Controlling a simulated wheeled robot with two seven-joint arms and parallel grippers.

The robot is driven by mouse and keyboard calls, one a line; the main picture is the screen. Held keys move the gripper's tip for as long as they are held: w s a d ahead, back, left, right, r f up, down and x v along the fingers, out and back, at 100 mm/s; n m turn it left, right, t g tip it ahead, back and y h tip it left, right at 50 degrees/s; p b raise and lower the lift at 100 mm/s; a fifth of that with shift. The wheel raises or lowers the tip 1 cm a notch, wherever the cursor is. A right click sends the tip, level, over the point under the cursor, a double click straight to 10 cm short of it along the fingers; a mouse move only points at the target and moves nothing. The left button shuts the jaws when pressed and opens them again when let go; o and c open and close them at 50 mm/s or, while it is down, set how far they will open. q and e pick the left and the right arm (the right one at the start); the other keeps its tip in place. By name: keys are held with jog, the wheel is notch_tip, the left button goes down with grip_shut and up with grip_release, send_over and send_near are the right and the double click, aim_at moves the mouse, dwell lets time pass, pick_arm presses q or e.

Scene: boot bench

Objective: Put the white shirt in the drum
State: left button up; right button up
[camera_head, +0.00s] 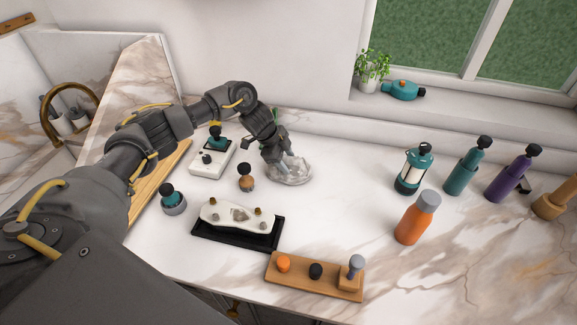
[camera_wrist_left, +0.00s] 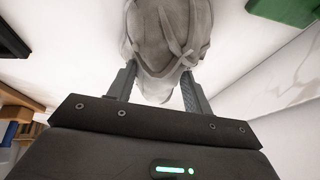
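A pale grey-white, translucent crumpled bundle (camera_head: 291,170) lies on the marble counter below my left gripper (camera_head: 284,168). I cannot tell for sure that it is the white shirt. In the left wrist view the bundle (camera_wrist_left: 165,45) fills the space between the two fingers (camera_wrist_left: 158,90), which stand well apart, one on each side. Its body covers the fingertips there, so I cannot tell whether they press on it. No drum shows in either view. My right gripper is not in view.
Near the arm stand a white device (camera_head: 212,160), a small brown-and-black bottle (camera_head: 246,178) and a black tray (camera_head: 210,236). A wooden board (camera_head: 315,277) lies in front. An orange bottle (camera_head: 417,218), a lantern (camera_head: 413,170) and other bottles stand right. The counter's middle is clear.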

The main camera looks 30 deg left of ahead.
pick_arm(q)
jog(key=c, duration=0.9)
jog(key=shift+r, duration=0.1)
jog(key=shift+w+r+b, duration=0.1)
jog(key=shift+r+b, duration=0.45)
jog(key=shift+b, duration=0.1)
jog(key=r, duration=0.1)
jog(key=s+r+b, duration=0.1)
jog(key=r, duration=0.1)
jog(key=s+r, duration=0.1)
jog(key=shift+s+d+r+b, duration=0.1)
jog(key=shift+d+r+b, duration=0.1)
jog(key=shift+d+b, duration=0.15)
jog(key=s+d+r+b, duration=0.1)
jog(key=s+d+r, duration=0.2)
jog(key=s+r, duration=0.4)
jog(key=s, duration=0.4)
jog(key=shift+s+d+r, duration=0.15)
jog(key=shift+s+r, duration=0.05)
